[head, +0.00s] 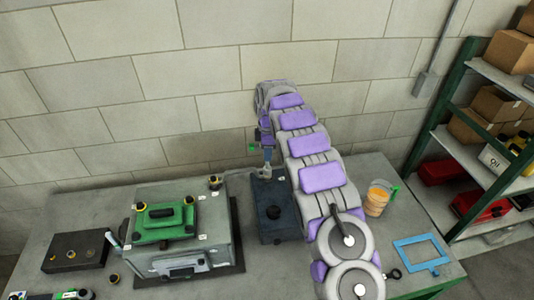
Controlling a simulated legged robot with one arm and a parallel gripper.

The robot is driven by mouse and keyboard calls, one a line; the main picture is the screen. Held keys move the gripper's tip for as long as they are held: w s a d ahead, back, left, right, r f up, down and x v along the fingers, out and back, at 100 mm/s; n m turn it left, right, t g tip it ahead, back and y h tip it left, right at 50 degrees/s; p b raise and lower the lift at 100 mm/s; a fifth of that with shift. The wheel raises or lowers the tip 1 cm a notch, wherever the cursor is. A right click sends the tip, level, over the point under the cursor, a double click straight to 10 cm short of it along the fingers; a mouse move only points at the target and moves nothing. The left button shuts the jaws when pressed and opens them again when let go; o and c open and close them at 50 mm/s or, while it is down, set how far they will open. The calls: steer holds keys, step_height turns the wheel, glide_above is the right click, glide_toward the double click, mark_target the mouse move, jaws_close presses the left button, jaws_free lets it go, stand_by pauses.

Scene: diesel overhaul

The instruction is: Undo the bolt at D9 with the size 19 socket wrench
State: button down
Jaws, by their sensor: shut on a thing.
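The engine block (165,263) is a grey box with a green cover (166,222) on top, standing left of centre on the workbench. Yellow-ringed bolts and small white tags sit around its top; the tags are too small to read, so I cannot tell which is D9. One dark bolt (214,182) stands at the back right corner. My gripper (267,151) points down behind and right of the block, shut on a grey wrench (240,175). The wrench reaches left toward the back right bolt; whether it sits on the bolt is too small to tell.
A dark blue box with a black knob (282,233) stands right of the block. A dark rack (75,252) is at the left. A loaded shelf (482,150) stands at far right.

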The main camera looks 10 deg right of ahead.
steer(key=n+b, duration=0.1)
steer(key=n, duration=0.5)
steer(key=shift+d+n, duration=0.1)
steer(key=shift+n, duration=0.3)
steer(key=n, duration=0.4)
steer(key=shift+r+b, duration=0.1)
steer(key=shift+b, duration=0.2)
steer(key=shift+r, duration=0.1)
